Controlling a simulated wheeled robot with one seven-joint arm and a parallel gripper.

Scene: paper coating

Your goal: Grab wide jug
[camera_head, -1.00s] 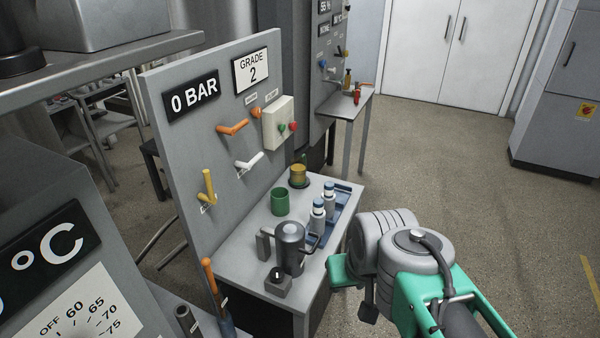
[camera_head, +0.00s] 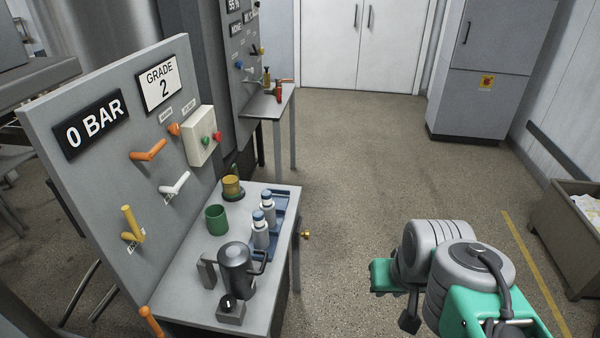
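A dark grey metal jug (camera_head: 236,272) with a handle on its right side stands upright near the front of the small grey table (camera_head: 203,306). A green cup-like vessel (camera_head: 216,221) stands behind it. A yellow vessel (camera_head: 231,187) sits on a dark round base at the table's back. I cannot tell for sure which one is the wide jug; the grey one has a clear handle. My gripper (camera_head: 408,321) shows only as a small dark part under my grey and teal arm, right of the table and apart from everything on it. Its fingers cannot be made out.
A panel (camera_head: 95,190) with orange, white and yellow levers rises along the left. The floor (camera_head: 380,170) to the right is open; a bin (camera_head: 574,245) stands at far right.

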